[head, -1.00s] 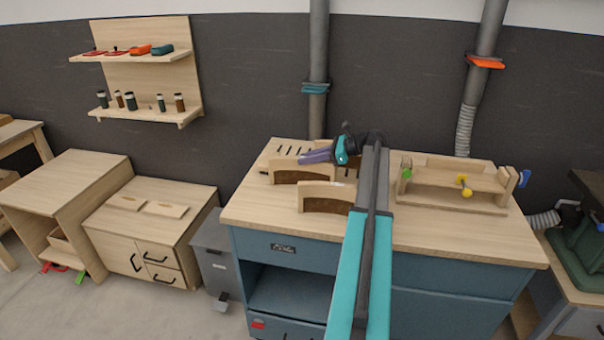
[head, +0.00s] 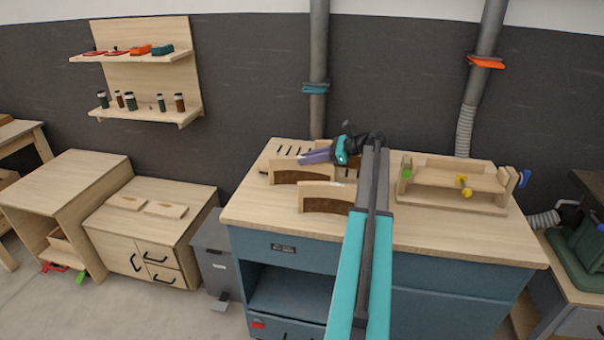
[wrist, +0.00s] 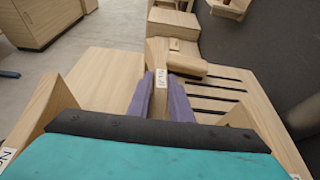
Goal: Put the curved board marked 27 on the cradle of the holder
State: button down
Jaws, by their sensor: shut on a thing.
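My gripper (head: 316,156) reaches left over the blue bench, and its purple fingers also show in the wrist view (wrist: 160,100). They are shut on a pale wooden board (wrist: 157,52), seen nearly edge-on with a small white label whose number I cannot read. In the head view this seems to be the rear arched board (head: 300,166), just in front of the slotted rack (head: 272,152). A second arched board (head: 328,190) stands nearer the front. A wooden holder (head: 455,202) with green, yellow and blue knobs stands at the bench's right; its upper ledge is empty.
The bench top (head: 425,235) is clear in front of the holder. My arm crosses the bench between the boards and the holder. Grey pipes (head: 318,60) run up the wall behind. A low cabinet (head: 150,230) with flat wooden pieces stands to the left.

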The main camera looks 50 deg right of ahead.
jog(key=shift+r, duration=0.1)
notch_tip(320, 180, up, 10)
jog(key=b, duration=0.1)
dwell(0.8)
dwell(0.5)
